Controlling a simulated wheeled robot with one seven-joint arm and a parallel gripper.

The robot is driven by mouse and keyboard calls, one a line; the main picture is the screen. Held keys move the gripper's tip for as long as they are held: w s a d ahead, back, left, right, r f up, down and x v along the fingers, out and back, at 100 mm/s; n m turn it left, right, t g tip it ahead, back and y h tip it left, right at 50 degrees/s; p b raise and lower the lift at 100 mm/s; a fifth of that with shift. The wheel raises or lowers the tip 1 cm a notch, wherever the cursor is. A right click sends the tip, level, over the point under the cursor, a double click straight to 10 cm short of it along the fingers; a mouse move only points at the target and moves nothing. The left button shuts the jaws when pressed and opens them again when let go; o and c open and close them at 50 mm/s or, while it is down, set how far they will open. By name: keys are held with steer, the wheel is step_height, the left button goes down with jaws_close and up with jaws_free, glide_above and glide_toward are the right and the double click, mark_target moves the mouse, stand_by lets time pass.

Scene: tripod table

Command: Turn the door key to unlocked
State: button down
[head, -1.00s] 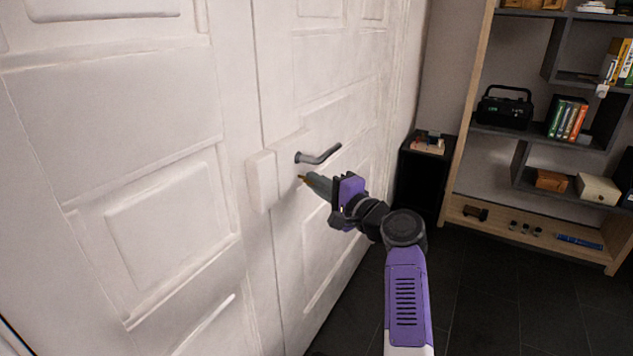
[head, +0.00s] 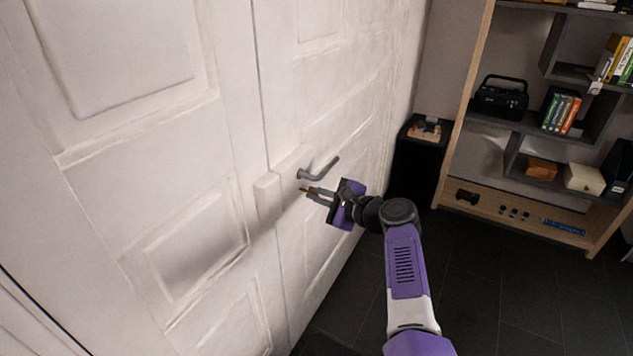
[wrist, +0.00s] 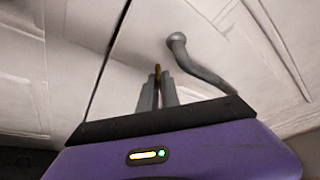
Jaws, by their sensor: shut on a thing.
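The door key (wrist: 157,70) is a small brass-coloured piece at the lock. In the head view only a small brass bit of the key (head: 304,189) shows at the fingertips, just below the door handle. My gripper (head: 312,191) is shut on the key, with its two grey fingers close together. In the wrist view my gripper (wrist: 158,80) points at the door, with the key between its fingertips. The fingers hide most of the key, so its turn angle is hard to read. The white door (head: 330,120) appears closed.
A grey lever handle (head: 318,170) sticks out just above my gripper; it also shows in the wrist view (wrist: 195,65). A white lock block (head: 268,198) sits left of it. A black side table (head: 415,165) and a shelf (head: 470,195) stand right. Dark floor is clear.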

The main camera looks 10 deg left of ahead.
steer(key=m+g, duration=0.1)
steer(key=m, duration=0.1)
steer(key=m+g+b, duration=0.1)
steer(key=m, duration=0.1)
steer(key=shift+w+f+g, duration=0.15)
steer(key=shift+g, duration=0.25)
steer(key=shift+m+g+b, duration=0.3)
steer(key=shift+m+b, duration=0.2)
steer(key=shift+b, duration=0.65)
steer(key=m+b, duration=0.1)
steer(key=b, duration=0.1)
steer(key=shift+g+y+b, duration=0.3)
steer(key=shift+g+b, duration=0.1)
steer(key=shift+m+b, duration=0.3)
steer(key=shift+b, duration=0.2)
steer(key=c, duration=1.6)
jaws_free()
steer(key=shift+r, duration=0.2)
steer(key=shift+d+r, duration=0.1)
